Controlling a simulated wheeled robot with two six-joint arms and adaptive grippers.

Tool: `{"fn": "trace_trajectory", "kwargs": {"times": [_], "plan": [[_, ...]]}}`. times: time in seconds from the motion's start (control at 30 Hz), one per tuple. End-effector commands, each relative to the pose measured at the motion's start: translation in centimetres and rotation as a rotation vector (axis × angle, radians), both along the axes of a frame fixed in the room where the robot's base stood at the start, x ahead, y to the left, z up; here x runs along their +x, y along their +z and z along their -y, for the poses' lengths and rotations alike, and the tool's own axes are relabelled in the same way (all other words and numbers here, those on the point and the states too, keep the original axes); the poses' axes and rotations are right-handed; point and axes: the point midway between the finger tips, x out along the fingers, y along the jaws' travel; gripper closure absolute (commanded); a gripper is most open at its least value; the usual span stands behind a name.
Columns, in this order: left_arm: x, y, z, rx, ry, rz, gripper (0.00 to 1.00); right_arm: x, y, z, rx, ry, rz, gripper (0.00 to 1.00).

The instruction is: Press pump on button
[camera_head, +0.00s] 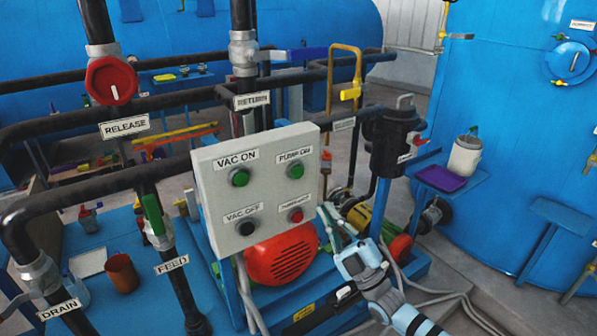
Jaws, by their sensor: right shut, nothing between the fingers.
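The green pump on button (296,171) is at the upper right of the grey control box (222,205), under a PUMP ON label (295,157). It stands out from the panel, with nothing in front of it. My right gripper (329,218) is shut and empty, just right of the box's lower right edge. It is below and to the right of the green button, apart from it in the picture. My right arm comes in from the bottom right. My left gripper is not in view.
The box also bears a green VAC ON button (239,178), a black VAC OFF button (246,228) and a red button (296,215). Dark pipes run above and left of it. A black cylinder (391,143) stands right, and a red motor cover (281,256) sits below.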

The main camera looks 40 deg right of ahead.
Motion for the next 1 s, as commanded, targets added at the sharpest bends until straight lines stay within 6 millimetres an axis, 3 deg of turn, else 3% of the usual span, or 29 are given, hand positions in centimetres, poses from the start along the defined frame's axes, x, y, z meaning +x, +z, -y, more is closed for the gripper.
{"fn": "trace_trajectory", "kwargs": {"times": [0.07,0.17,0.57,1.0], "plan": [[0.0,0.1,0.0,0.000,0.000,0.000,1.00,-0.6,2.0,-0.3,-0.017,0.006,0.061,1.00],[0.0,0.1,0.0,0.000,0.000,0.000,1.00,-1.0,3.2,-0.6,-0.028,0.008,0.101,1.00],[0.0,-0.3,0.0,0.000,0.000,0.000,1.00,-0.8,3.2,-0.6,-0.028,0.007,0.105,1.00],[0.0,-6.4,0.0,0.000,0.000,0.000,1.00,4.4,2.5,-0.4,-0.027,0.007,0.105,1.00]]}}
